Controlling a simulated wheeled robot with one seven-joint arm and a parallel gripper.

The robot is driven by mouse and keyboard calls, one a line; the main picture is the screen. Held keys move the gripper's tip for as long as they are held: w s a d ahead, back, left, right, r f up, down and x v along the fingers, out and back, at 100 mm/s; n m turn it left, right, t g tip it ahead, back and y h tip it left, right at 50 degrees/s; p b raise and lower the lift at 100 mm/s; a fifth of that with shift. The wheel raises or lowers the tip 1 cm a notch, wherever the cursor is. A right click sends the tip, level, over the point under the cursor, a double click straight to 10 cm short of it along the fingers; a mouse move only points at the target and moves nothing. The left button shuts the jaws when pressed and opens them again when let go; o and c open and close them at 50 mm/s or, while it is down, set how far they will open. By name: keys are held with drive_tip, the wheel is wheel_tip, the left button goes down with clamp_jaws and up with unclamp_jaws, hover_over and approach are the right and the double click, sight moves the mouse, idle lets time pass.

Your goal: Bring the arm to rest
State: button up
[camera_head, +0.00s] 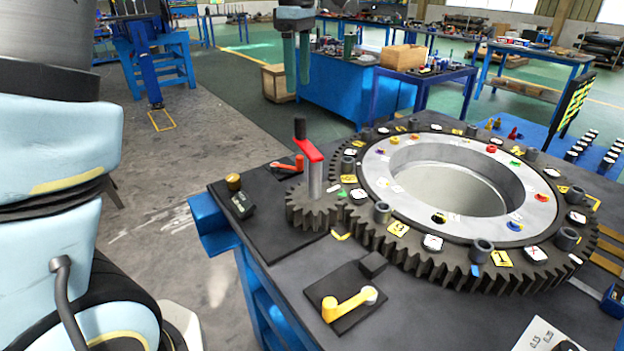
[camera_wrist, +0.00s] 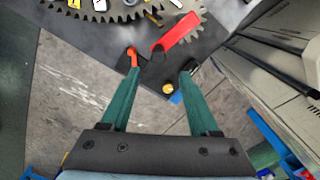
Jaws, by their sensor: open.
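My gripper (camera_head: 298,86) hangs with its green fingers pointing down, at the upper middle of the head view. In the wrist view its two fingers (camera_wrist: 161,66) are spread apart with nothing between them. A red crank (camera_head: 308,150) with a black upright grip sits on a grey post on the small gear (camera_head: 312,212). The red crank also shows in the wrist view (camera_wrist: 176,33), beyond the fingertips. The small gear sits against the large toothed ring (camera_head: 440,262) on the dark table. My gripper appears apart from the crank.
An orange-red handle (camera_head: 289,165), a brass knob (camera_head: 233,181) and a yellow handle (camera_head: 349,303) are on the near table. Several short posts and numbered tags stand around the ring. A blue workbench (camera_head: 335,92) stands behind. Grey floor (camera_head: 160,130) is open at left.

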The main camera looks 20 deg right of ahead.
drive_tip(key=w+a+f+m, duration=0.2)
drive_tip(key=a+f, duration=0.3)
drive_tip(key=a, duration=0.5)
drive_tip(key=s+a+f+m, duration=0.2)
drive_tip(key=s+a+f, duration=0.1)
drive_tip(key=a, duration=0.4)
drive_tip(key=s+a+f+m+t, duration=0.1)
drive_tip(key=s+a+f+m, duration=0.2)
drive_tip(key=a, duration=0.3)
drive_tip(key=s+a+f+m, duration=0.2)
drive_tip(key=s+a+f, duration=0.1)
drive_tip(key=a+f, duration=0.2)
drive_tip(key=a, duration=0.2)
drive_tip(key=shift+a+m+t, duration=0.3)
drive_tip(key=shift+s, duration=0.1)
